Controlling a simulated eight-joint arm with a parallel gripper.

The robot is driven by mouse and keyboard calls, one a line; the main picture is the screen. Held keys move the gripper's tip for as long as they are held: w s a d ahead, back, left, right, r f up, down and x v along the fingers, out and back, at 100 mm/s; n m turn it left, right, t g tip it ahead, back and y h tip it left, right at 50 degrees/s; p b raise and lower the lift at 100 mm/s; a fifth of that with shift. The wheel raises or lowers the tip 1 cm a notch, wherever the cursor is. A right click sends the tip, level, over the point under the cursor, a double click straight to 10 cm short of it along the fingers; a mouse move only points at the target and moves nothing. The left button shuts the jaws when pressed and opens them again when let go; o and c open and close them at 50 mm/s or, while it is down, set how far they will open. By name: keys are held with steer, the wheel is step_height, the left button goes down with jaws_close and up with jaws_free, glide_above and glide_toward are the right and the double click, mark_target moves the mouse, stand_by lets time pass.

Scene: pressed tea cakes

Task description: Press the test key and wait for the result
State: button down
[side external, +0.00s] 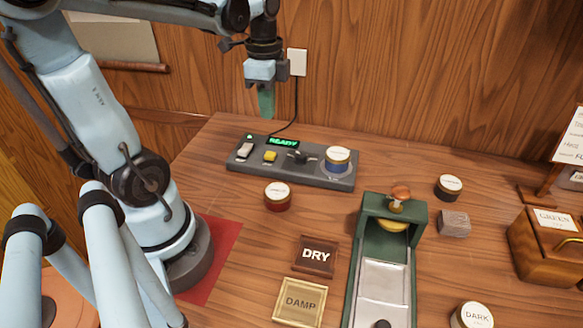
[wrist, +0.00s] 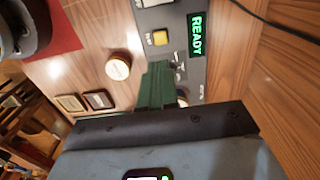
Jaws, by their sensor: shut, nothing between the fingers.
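The grey tester panel (side external: 315,177) lies at the back of the table. Its display (side external: 283,142) reads READY in green, also in the wrist view (wrist: 196,35). A yellow key (side external: 270,156) sits on the panel between a pale key (side external: 245,149) and a dark lever (side external: 298,157); it also shows in the wrist view (wrist: 160,38). The small labels are too small to read. A blue tin with a pale lid (side external: 338,160) stands on the panel's right end. My gripper (side external: 266,112) is shut and empty, its green fingers above the panel and apart from it.
A red tin (side external: 277,194) stands in front of the panel. DRY (side external: 315,255) and DAMP (side external: 300,302) trays lie nearer. A green press (side external: 367,250) stands right of them. A dark tin (side external: 448,187) and grey block (side external: 454,223) are farther right. A cord (side external: 294,105) runs to the wall.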

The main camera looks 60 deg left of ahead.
mark_target(270, 154)
step_height(270, 154, down, 10)
steer(key=shift+r, duration=0.1)
stand_by(0.4)
stand_by(0.4)
steer(key=shift+f, duration=1.05)
step_height(270, 154, up, 14)
steer(key=shift+r, duration=0.25)
stand_by(0.7)
steer(key=w+d+f+n+t, duration=0.1)
steer(key=d+f+n+t, duration=0.2)
steer(key=d+n+t, duration=0.4)
steer(key=d+n, duration=0.2)
steer(key=d, duration=0.4)
steer(key=shift+w, duration=0.4)
